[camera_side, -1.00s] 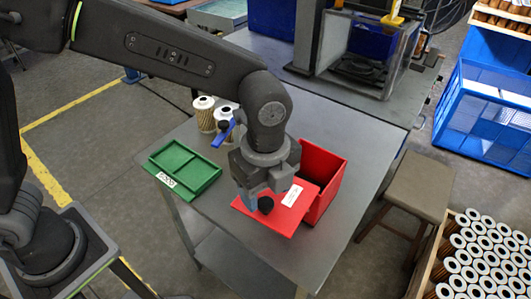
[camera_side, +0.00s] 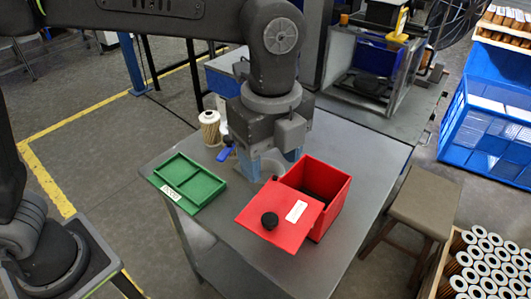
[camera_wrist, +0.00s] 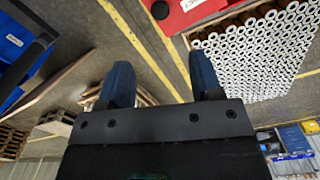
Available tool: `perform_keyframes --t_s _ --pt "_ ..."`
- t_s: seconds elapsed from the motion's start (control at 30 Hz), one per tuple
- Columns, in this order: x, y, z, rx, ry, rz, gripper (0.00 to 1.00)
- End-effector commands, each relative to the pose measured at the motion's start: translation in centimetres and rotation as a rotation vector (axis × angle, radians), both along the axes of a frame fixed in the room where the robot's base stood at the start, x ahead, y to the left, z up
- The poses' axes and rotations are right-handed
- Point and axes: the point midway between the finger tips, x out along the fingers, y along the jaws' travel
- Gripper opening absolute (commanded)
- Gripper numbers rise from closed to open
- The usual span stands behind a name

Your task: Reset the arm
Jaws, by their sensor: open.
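My gripper (camera_side: 272,171) hangs above the grey table, behind and left of the red box, with its blue fingers apart and nothing between them. In the wrist view my gripper (camera_wrist: 162,75) also shows two spread, empty fingers. The red lid (camera_side: 252,214) with a black knob (camera_side: 270,221) and a white label lies tilted at the front left of the open red box (camera_side: 333,208). Part of the lid (camera_wrist: 195,12) and its knob (camera_wrist: 160,9) show at the top of the wrist view. The box's inside is dark.
A green divided tray (camera_side: 190,183) lies on the table's left. A pleated filter cartridge (camera_side: 210,128) stands behind it, partly beside a blue-handled item (camera_side: 224,153).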

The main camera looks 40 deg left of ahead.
Motion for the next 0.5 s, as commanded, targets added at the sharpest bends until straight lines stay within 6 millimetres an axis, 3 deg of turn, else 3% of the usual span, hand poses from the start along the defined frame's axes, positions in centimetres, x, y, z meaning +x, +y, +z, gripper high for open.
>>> perform_keyframes --t_s 0.17,0.33,0.5 --pt "-0.1 3.5 1.2 -0.033 -0.043 0.193 0.59" --pt "-1.7 10.6 2.5 -0.116 -0.130 0.631 0.59" --pt "-4.7 16.8 2.2 -0.225 -0.216 1.101 0.59"
